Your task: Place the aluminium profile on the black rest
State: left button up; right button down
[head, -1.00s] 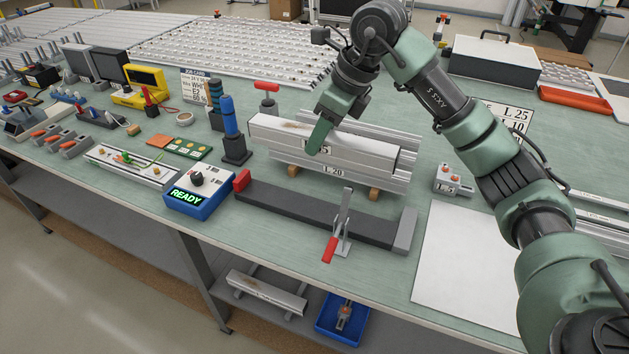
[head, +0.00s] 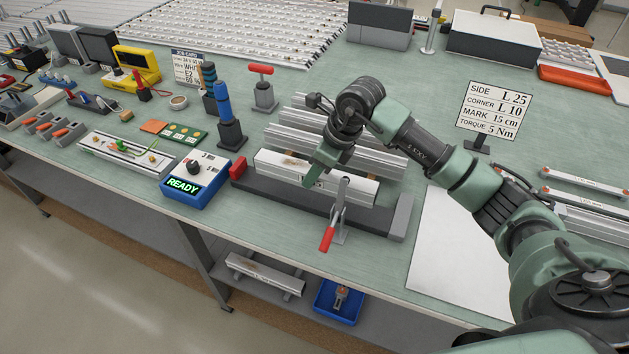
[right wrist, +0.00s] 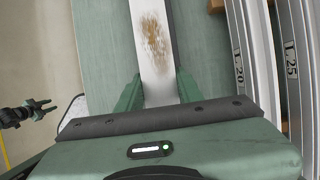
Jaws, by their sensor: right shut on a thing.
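The aluminium profile (head: 345,187), silvery with a brown stain on top, is in my right gripper (head: 312,182). In the right wrist view the profile (right wrist: 150,35) runs between the two green fingers of that gripper (right wrist: 158,96). The profile lies lengthwise over the long black rest (head: 290,208), which has a red block (head: 237,169) at its left end and a grey block (head: 401,217) at its right. I cannot tell whether profile and rest touch. My left gripper (right wrist: 44,108) shows small at the left of the right wrist view, its fingers apart and empty.
A toggle clamp with red handle (head: 327,238) stands at the rest's front side, in front of the profile. Other profiles (head: 290,120) are stacked just behind. A blue READY box (head: 197,180) stands left of the rest; a white sheet (head: 450,245) lies to the right.

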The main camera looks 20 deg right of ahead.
aim_at(315, 184)
notch_tip(315, 184, down, 4)
jog(key=shift+f+p, duration=0.15)
jog(key=shift+p, duration=0.3)
jog(key=shift+f, duration=0.2)
jog(key=c, duration=0.9)
grip_release()
jog(key=shift+r, duration=0.1)
